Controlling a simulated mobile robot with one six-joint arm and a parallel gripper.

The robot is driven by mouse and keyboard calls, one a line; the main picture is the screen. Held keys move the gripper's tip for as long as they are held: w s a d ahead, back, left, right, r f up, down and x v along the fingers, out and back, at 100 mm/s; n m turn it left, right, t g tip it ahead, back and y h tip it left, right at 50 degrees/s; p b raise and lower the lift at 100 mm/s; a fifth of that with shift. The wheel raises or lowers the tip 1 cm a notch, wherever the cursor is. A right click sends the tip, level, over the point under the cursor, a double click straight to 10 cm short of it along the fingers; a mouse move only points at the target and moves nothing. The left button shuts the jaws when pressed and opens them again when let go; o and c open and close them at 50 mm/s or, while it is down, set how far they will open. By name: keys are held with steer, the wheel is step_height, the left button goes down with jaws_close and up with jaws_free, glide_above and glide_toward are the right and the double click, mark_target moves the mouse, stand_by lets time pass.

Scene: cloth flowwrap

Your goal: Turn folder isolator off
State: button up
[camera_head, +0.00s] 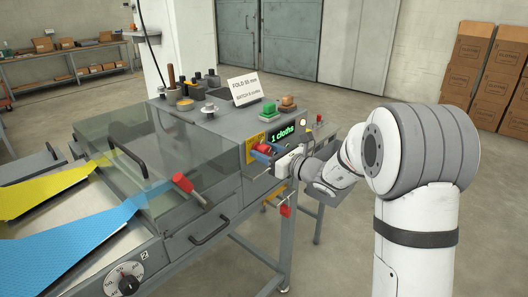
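The folder (222,130) is a grey machine with a clear cover on its left side. On its right end face, a yellow plate (250,150) with a red knob (263,148) looks like the isolator. My gripper (274,158) is at this end face, close against the red knob and a blue part beside it. My gripper and wrist hide part of the panel. I cannot tell whether the fingers touch or hold the knob, nor which way the knob is turned.
A green display (283,133) reads "1 cloths" above my gripper. Yellow cloth (45,184) and blue cloth (75,236) run into the machine.

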steer(key=c, duration=0.7)
steer(key=shift+a, duration=0.1)
steer(key=shift+c, duration=0.2)
